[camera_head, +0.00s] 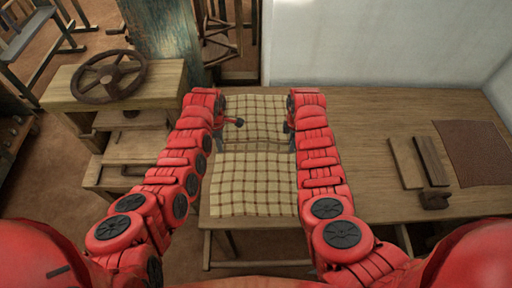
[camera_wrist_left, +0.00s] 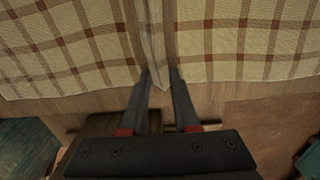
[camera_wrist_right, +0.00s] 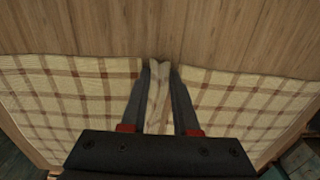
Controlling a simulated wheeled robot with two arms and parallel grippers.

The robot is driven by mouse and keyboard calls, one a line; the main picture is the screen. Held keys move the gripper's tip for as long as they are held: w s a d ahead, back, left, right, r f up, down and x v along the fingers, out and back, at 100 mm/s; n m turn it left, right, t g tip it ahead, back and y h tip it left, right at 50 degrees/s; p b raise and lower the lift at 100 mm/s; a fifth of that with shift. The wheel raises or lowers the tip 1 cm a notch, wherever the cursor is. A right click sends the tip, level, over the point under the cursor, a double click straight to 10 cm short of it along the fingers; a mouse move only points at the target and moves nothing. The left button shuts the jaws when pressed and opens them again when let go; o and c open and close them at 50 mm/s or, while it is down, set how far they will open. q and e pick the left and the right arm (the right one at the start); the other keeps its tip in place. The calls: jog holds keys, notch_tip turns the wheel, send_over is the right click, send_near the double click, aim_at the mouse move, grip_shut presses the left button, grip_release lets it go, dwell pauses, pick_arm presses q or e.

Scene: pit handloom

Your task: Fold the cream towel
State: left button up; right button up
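The cream towel (camera_head: 255,178) with brown checks lies on the wooden table between my arms in the head view. A narrow raised ridge crosses it between my grippers. My left gripper (camera_head: 239,123) is at its left edge; in the left wrist view the ridge (camera_wrist_left: 154,40) stands between the fingers (camera_wrist_left: 161,75), which look closed around it. My right gripper (camera_head: 290,136) is at the opposite edge; in the right wrist view a bunched fold of towel (camera_wrist_right: 158,95) fills the space between its fingers (camera_wrist_right: 160,72). My forearms hide parts of the towel's sides.
The wooden table (camera_head: 375,125) has free room right of the towel. Two wooden boards (camera_head: 418,162), a small dark block (camera_head: 434,200) and a brown mat (camera_head: 473,152) lie at the right. A bench with a dark wheel (camera_head: 109,77) stands at the left. A white wall is behind.

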pick_arm(q)
grip_shut()
pick_arm(e)
grip_shut()
